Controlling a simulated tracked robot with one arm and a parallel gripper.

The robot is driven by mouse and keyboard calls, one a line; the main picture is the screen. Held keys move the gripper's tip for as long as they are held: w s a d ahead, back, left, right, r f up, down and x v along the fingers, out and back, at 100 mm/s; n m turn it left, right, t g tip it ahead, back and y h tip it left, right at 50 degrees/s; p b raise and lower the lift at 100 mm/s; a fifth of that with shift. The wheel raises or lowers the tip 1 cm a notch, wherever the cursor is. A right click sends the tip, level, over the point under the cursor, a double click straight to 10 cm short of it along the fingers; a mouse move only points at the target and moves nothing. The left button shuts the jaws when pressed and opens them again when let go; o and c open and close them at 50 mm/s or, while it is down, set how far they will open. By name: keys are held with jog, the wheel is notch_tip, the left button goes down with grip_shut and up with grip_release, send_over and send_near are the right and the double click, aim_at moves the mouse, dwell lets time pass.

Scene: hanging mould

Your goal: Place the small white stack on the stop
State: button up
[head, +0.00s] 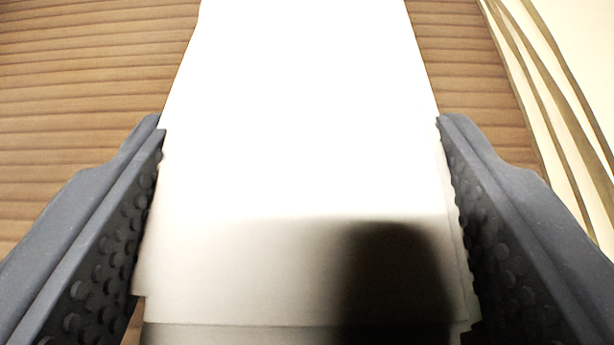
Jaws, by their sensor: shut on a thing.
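The small white stack (300,130) fills the middle of the head view, very bright at its far part and shaded near me. My gripper (298,125) has one finger at each side of the stack, with the studded inner faces against its edges. It is shut on the stack. Thin layered edges show at the stack's near right side. A dark shadow lies on its near right part. I cannot tell how high the stack is above the surface below. No stop can be made out in this view.
A brown wooden surface with horizontal grain (90,70) lies below and on both sides of the stack. At the right, pale cream panels with curved brown edges (560,60) run from the top down along the border. The wood at the left is clear.

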jog(key=o, duration=1)
jog(key=shift+r, duration=0.1)
jog(key=p+v, duration=0.2)
jog(key=v, duration=1)
